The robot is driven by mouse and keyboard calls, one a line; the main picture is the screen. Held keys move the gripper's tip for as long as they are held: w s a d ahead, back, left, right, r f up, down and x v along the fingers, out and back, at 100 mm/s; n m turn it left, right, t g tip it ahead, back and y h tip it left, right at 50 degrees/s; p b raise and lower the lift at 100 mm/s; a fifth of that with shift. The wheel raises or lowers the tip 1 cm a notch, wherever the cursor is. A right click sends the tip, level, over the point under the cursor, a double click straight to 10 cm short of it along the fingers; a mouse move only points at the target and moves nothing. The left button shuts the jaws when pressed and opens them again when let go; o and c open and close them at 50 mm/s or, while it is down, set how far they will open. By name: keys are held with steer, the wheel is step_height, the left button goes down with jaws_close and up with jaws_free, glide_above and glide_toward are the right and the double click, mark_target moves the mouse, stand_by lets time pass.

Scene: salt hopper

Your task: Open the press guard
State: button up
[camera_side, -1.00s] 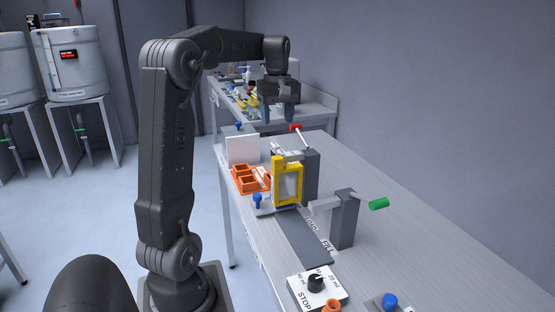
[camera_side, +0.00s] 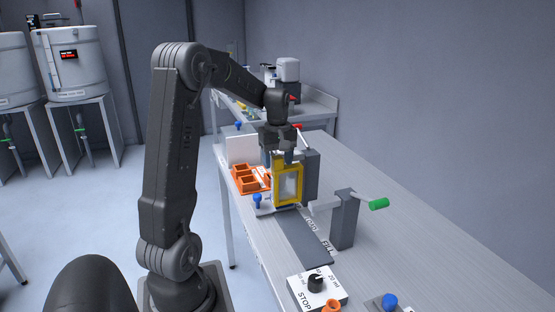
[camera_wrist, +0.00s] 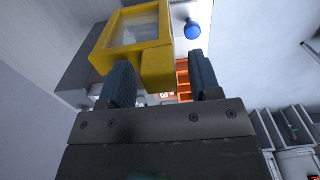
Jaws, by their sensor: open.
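The press guard (camera_side: 288,187) is a yellow frame with a clear pane. It stands upright in front of a grey press post (camera_side: 312,175) on the bench. My gripper (camera_side: 279,158) is pointed down at the top of the guard, just behind or above its upper edge; I cannot tell whether it touches. In the wrist view the guard (camera_wrist: 136,38) fills the upper middle, and my gripper (camera_wrist: 163,80) has its two fingers apart, with a yellow corner part of the guard between or just beyond them. Nothing is clearly gripped.
An orange tray (camera_side: 247,184) and a blue knob (camera_side: 257,201) stand left of the guard. A grey post with a green-handled lever (camera_side: 378,204) stands to the right. A dial box (camera_side: 316,287) is at the near end.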

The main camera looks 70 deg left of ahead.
jaws_close()
steer(key=shift+w, duration=2.15)
jaws_free()
step_height(320, 180, up, 14)
